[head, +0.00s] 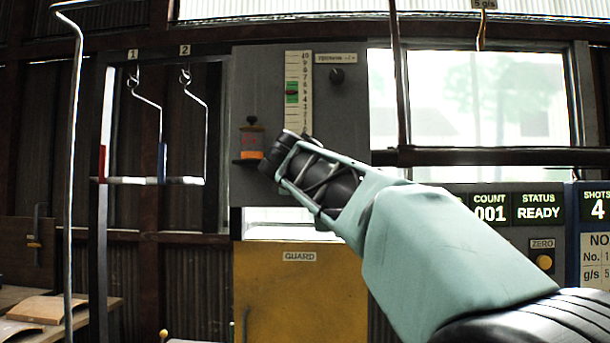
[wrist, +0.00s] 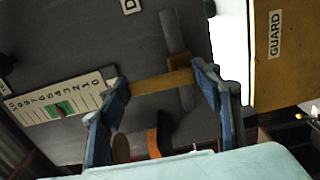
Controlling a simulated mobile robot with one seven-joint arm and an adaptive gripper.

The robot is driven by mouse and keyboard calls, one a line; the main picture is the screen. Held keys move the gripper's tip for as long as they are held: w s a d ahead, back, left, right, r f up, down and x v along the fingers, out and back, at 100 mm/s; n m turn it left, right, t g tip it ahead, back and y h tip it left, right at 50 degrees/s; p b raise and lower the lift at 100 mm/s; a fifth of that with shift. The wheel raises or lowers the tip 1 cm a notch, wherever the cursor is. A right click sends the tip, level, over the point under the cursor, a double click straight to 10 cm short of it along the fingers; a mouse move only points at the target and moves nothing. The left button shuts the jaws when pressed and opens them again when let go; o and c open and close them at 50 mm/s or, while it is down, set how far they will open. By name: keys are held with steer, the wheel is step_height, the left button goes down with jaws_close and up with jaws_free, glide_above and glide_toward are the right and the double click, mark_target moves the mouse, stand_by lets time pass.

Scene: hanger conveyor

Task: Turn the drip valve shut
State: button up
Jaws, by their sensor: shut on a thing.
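In the wrist view a brass-coloured bar handle (wrist: 163,84), apparently the drip valve's, lies across a grey pipe (wrist: 172,32) on the grey panel. The handle is roughly crosswise to the pipe. My gripper (wrist: 160,79) has its two blue fingers at the opposite ends of the handle and is shut on it. In the head view my gripper (head: 285,152) is against the lower part of the grey panel (head: 262,85). There the arm and gripper hide the handle and pipe.
A numbered scale with a green marker (head: 292,92) and a black knob (head: 337,75) are above. A yellow guard (head: 290,290) is below. Hanger hooks (head: 160,100) hang at left.

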steer(key=shift+r, duration=0.1)
steer(key=o, duration=1.7)
